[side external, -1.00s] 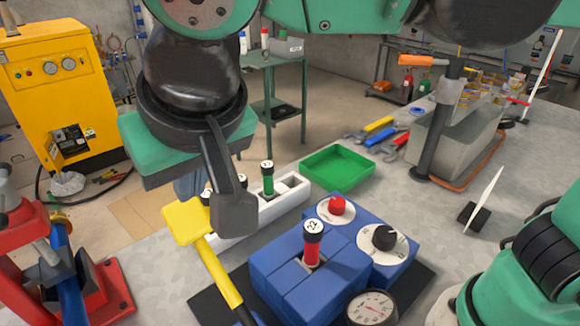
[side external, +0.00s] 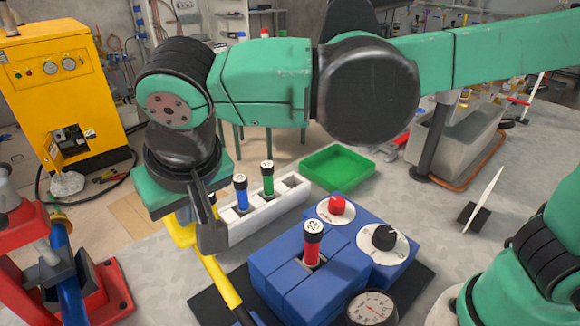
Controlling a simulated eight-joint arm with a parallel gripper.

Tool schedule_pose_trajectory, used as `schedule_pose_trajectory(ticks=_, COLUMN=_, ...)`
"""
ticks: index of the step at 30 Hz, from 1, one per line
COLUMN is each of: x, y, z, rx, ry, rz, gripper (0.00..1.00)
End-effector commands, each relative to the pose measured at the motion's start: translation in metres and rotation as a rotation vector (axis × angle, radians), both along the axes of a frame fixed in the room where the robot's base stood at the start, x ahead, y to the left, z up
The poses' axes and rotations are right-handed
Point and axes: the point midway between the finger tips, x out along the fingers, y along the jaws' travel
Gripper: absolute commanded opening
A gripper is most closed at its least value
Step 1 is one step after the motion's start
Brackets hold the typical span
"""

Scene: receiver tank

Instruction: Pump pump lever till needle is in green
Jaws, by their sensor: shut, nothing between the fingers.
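The yellow pump lever (side external: 222,282) rises from the front left of the blue pump block (side external: 287,290) toward the left, ending in a flat yellow handle. My gripper (side external: 212,238) is shut and empty. Its dark fingers point down in front of the handle and hide much of it. They overlap the lever in the picture; I cannot tell whether they touch it. The round pressure gauge (side external: 371,308) is at the block's front right, partly cut by the bottom edge. Its needle is small and I cannot make out a green zone.
A red-bodied cylinder marked 22 (side external: 312,245) stands in the block, beside a red knob (side external: 336,205) and black knob (side external: 384,237). A white rack (side external: 262,215) holds blue and green cylinders. A green tray (side external: 338,167) lies behind. A red stand (side external: 45,285) is at left.

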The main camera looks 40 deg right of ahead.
Motion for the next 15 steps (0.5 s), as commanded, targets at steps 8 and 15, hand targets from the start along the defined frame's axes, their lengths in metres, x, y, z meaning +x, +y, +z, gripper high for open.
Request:
schedule_pose_trajectory(ticks=8, x=0.026, y=0.0, z=-0.041, rx=0.002, ry=0.221, rz=-0.004, gripper=0.0)
schedule_pose_trajectory(ticks=15, x=0.035, y=0.0, z=-0.07, rx=0.003, ry=0.365, rz=-0.002, gripper=0.0)
